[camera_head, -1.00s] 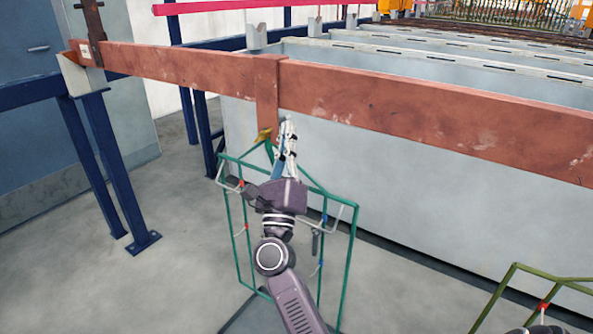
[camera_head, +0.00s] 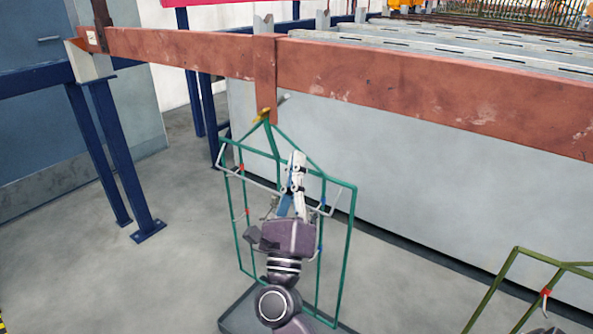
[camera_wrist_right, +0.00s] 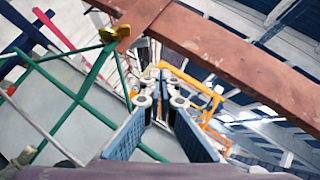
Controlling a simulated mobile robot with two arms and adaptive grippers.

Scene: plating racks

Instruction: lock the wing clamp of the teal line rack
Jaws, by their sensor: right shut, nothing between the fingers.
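The teal line rack (camera_head: 352,240) is a green wire frame hanging upright below the copper bar's short drop piece (camera_head: 265,78). The yellow wing clamp (camera_head: 262,116) sits at the rack's peak, against the lower end of that piece, and looks tilted. A small grey part (camera_head: 284,98) sticks out to its right. The wing clamp also shows at upper left in the right wrist view (camera_wrist_right: 112,33). My right gripper (camera_head: 297,158) is shut and empty, below and right of the clamp, apart from it. Its fingertips (camera_wrist_right: 160,75) meet in the wrist view. My left gripper is not in view.
The long copper bar (camera_head: 430,87) spans above, with a pale tank wall (camera_head: 400,170) behind the rack. Blue posts (camera_head: 110,150) stand at left. An olive rack (camera_head: 510,262) is at lower right. The floor left of the teal rack is clear.

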